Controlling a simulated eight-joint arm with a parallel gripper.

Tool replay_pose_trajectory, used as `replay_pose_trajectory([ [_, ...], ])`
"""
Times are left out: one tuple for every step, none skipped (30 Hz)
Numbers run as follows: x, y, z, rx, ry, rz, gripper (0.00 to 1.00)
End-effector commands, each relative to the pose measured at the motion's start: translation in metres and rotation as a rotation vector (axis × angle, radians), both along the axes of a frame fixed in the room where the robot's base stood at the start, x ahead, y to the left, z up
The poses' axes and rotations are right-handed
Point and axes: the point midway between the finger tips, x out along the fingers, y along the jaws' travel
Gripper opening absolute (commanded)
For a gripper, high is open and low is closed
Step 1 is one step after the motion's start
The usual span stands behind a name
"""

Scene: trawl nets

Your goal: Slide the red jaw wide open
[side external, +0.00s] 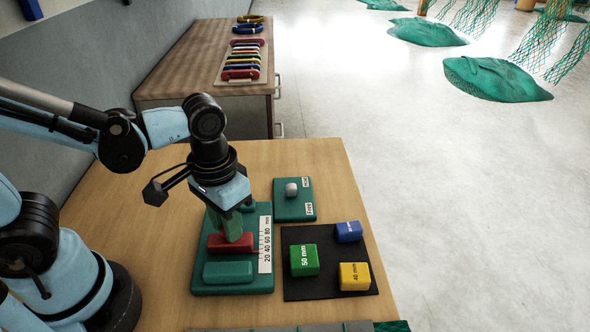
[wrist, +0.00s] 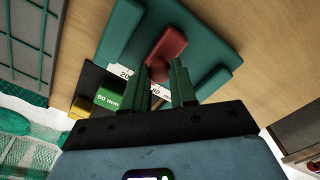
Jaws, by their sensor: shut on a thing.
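The red jaw (side external: 228,248) sits on a green base plate (side external: 262,288), between a near fixed green block (side external: 228,272) and a far one partly hidden by my gripper. It stands closer to the near block, with a narrow gap between them. A white millimetre scale (side external: 265,245) runs along the plate's right side. My gripper (side external: 232,232) points down from above and is shut on the red jaw's upper part. In the wrist view the red jaw (wrist: 170,48) reaches in between the green fingers (wrist: 170,82), which hide part of the scale.
A black mat (side external: 328,283) at the right holds a green 50 mm block (side external: 304,260), a yellow 40 mm block (side external: 354,277) and a blue block (side external: 348,231). A small green board (side external: 284,212) with a grey knob (side external: 291,189) and two labels lies behind.

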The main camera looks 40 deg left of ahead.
Motion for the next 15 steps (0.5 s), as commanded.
replay_pose_trajectory([
  [0.001,0.001,0.000,0.001,0.001,0.001,0.00],
  [0.002,0.002,0.000,0.001,0.001,0.002,0.00],
  [0.004,0.004,0.000,0.001,0.001,0.003,0.00],
  [0.007,0.006,0.000,0.001,0.001,0.003,0.00],
  [0.009,0.009,0.000,0.001,0.001,0.005,0.00],
  [0.014,0.014,0.000,0.001,0.001,0.006,0.00],
  [0.017,0.017,0.000,0.001,0.001,0.007,0.00],
  [0.020,0.020,0.000,0.001,0.001,0.006,0.00],
  [0.025,0.024,0.000,0.001,0.001,0.006,0.00],
  [0.028,0.027,0.000,0.001,0.001,0.005,0.00],
  [0.030,0.030,0.000,0.001,0.001,0.005,0.00],
  [0.033,0.033,0.000,0.000,0.001,0.004,0.00],
  [0.035,0.034,0.000,0.000,0.001,0.003,0.00],
  [0.036,0.036,0.000,0.000,0.001,0.003,0.00],
  [0.037,0.037,0.000,0.000,0.001,0.002,0.00],
])
